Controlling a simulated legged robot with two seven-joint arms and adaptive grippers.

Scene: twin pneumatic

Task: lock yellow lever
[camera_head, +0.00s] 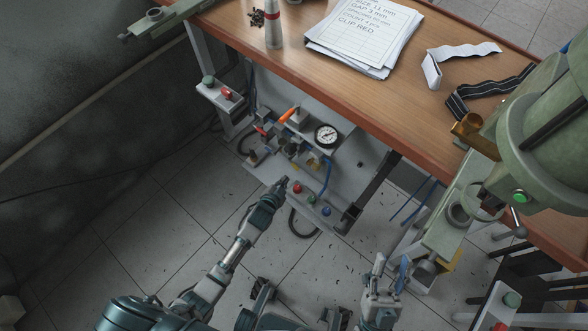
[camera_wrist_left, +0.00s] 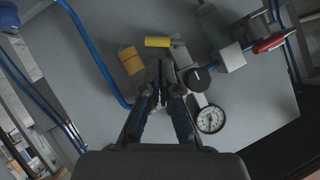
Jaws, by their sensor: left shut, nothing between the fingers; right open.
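In the left wrist view a short yellow bar (camera_wrist_left: 158,42), which looks like the yellow lever, sits on the grey pneumatic panel (camera_wrist_left: 75,95). It lies just beyond my left fingertips (camera_wrist_left: 161,68). In the head view my left gripper (camera_head: 281,183) is shut and empty, at the lower part of the panel below the bench. Small yellow parts (camera_head: 313,163) show above it; which one is the lever is too small to tell. I cannot see contact with the lever. My right gripper (camera_head: 379,268) is open and empty, lower right.
The panel carries a pressure gauge (camera_head: 326,135), an orange handle (camera_head: 287,115), a red handle (camera_wrist_left: 270,43), a black knob (camera_wrist_left: 197,80), and blue tubing (camera_wrist_left: 92,45). Red, green and blue buttons are near the left gripper. The wooden bench (camera_head: 300,75) overhangs; a green machine (camera_head: 545,130) stands right.

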